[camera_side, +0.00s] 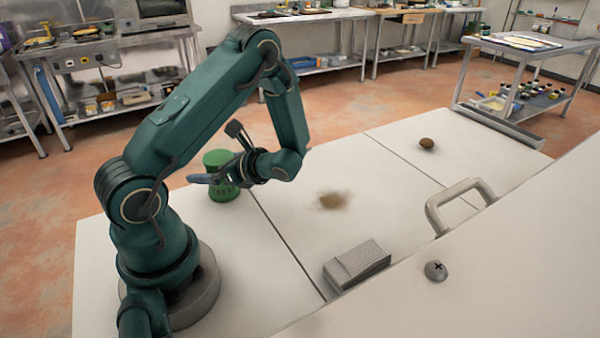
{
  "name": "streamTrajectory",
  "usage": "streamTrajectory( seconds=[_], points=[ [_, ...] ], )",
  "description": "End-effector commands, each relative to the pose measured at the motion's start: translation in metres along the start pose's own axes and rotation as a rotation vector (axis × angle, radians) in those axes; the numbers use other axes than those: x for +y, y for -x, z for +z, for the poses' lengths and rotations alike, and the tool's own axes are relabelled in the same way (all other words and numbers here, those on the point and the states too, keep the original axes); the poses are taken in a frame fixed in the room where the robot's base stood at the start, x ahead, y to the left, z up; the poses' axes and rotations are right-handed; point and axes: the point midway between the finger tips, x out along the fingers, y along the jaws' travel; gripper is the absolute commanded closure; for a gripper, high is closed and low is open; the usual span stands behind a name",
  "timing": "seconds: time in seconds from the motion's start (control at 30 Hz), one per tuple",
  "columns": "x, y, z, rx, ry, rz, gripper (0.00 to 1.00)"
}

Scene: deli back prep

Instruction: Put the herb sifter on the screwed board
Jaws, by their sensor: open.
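The green herb sifter (217,160), a short upright cylinder, stands on the white worktop just beyond my gripper. Its middle is partly covered by my gripper. My gripper (221,156) is open, with one finger raised and the other pointing left in front of the sifter. I cannot tell whether the sifter lies between the fingers or behind them, or whether they touch. The screwed board (500,265) appears to be the large pale panel at lower right, with a grey cross-head screw on it. It is close to the camera and runs out of the frame.
A grey wedge-shaped block (357,264) and a pale loop handle (460,204) stand along the panel's edge. A brown stain (333,200) marks the worktop's middle. A small brown round thing (426,143) sits farther back. The worktop around the stain is clear.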

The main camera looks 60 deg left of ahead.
Motion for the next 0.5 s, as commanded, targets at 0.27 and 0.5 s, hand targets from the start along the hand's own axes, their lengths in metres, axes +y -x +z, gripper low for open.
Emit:
streamTrajectory(
  seconds=[0.27, 0.5],
  points=[
    [-0.002, 0.051, 0.0, 0.001, 0.004, -0.01, 0.0],
    [-0.001, 0.098, -0.001, 0.003, 0.002, -0.005, 0.0]
  ],
)
